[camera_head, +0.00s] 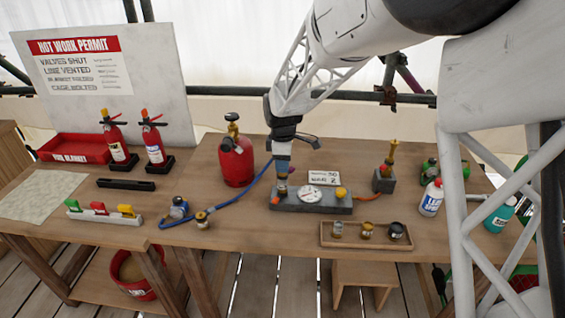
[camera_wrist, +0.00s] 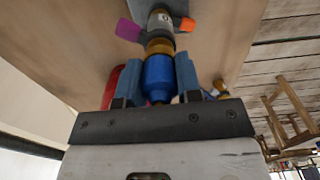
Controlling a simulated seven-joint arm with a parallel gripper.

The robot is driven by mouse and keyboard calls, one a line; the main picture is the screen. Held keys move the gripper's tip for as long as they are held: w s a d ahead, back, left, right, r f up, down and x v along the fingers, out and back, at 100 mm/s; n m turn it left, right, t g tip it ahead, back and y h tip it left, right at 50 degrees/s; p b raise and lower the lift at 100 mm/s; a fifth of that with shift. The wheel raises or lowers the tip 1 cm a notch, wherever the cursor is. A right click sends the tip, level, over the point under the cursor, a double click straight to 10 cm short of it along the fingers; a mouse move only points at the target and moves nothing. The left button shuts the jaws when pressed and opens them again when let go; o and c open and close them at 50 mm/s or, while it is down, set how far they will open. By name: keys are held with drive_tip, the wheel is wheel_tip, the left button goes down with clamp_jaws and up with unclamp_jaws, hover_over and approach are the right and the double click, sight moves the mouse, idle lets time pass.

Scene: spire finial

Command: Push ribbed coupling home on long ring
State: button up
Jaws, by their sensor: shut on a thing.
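In the wrist view my gripper (camera_wrist: 158,78) is shut on a blue coupling (camera_wrist: 158,76), one finger on each side. A brass band (camera_wrist: 159,46) shows directly beyond the blue body, in line with it. A grey fitting (camera_wrist: 160,20) with a purple tab and an orange tab lies past the band. In the head view my gripper (camera_head: 283,160) points down at the left end of the grey gauge block (camera_head: 333,206). I cannot tell from these frames which part is the long ring, or whether a gap is left at the joint.
A red cylinder (camera_head: 236,160) stands left of my gripper. A wooden tray (camera_head: 366,245) with brass fittings lies in front. A small valve block (camera_head: 384,182) and white bottle (camera_head: 431,198) stand right.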

drive_tip(key=shift+f, duration=0.6)
idle(0.5)
drive_tip(key=o, duration=1)
drive_tip(key=shift+c, duration=0.2)
drive_tip(key=shift+r, duration=0.1)
drive_tip(key=shift+r, duration=3.8)
